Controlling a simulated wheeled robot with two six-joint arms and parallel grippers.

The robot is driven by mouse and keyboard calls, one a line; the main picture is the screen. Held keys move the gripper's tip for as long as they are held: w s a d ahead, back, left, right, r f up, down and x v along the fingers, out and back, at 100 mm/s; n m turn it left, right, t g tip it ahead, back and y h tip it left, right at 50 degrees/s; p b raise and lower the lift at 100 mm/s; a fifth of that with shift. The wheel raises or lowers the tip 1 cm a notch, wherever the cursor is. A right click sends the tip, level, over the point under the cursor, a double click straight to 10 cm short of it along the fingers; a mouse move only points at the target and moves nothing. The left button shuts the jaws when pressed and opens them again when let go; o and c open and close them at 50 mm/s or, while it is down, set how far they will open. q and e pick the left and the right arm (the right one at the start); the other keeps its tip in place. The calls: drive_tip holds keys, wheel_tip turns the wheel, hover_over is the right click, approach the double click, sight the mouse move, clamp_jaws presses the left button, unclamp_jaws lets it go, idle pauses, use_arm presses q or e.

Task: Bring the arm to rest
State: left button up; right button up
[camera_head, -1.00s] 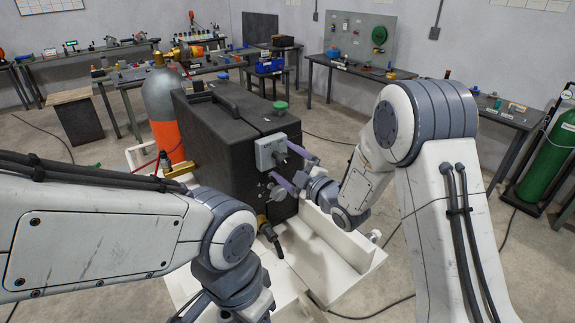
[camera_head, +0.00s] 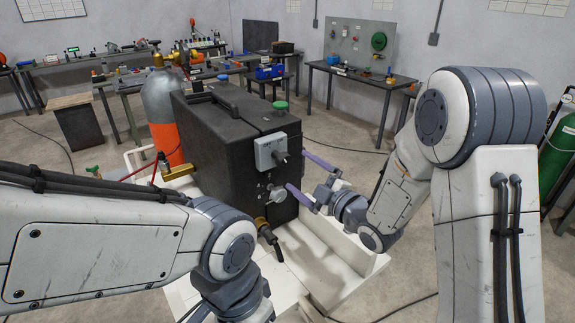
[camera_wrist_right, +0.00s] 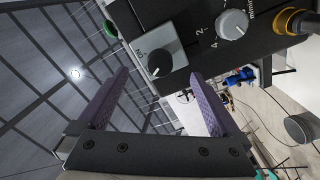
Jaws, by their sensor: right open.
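My right gripper (camera_head: 311,181) is open and empty, its two purple fingers pointing left at the front panel of a black box-shaped machine (camera_head: 225,140). The fingers are apart from the panel's grey switch box with a black knob (camera_head: 271,152) and the silver knob (camera_head: 279,193) below it. In the right wrist view the open fingers (camera_wrist_right: 160,100) have nothing between them, and the black knob (camera_wrist_right: 160,62) and silver knob (camera_wrist_right: 232,24) show beyond. My left arm crosses the lower left of the head view; its gripper is out of the frame.
The machine stands on a white base (camera_head: 340,262). A grey and orange gas cylinder (camera_head: 162,105) is behind it at left. A brass fitting with a black hose end (camera_head: 267,232) sticks out low at the front. Workbenches (camera_head: 350,75) line the back. A green cylinder (camera_head: 558,165) stands at far right.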

drive_tip(key=shift+a+f+g, duration=0.2)
drive_tip(key=shift+a+g, duration=0.1)
drive_tip(key=s+a+f+m+g+h+b, duration=0.2)
drive_tip(key=s+f+m+g+h, duration=0.45)
drive_tip(key=s, duration=0.55)
drive_tip(key=s+d+f+m+g+h+b, duration=0.1)
drive_tip(key=s+d+m+g+h, duration=0.2)
drive_tip(key=s, duration=1.9)
drive_tip(key=m+g, duration=0.2)
drive_tip(key=g, duration=0.2)
drive_tip(key=shift+s+f, duration=0.2)
drive_tip(key=shift+f, duration=0.1)
drive_tip(key=shift+d+g, duration=0.1)
drive_tip(key=shift+g, duration=0.15)
drive_tip(key=shift+c, duration=0.3)
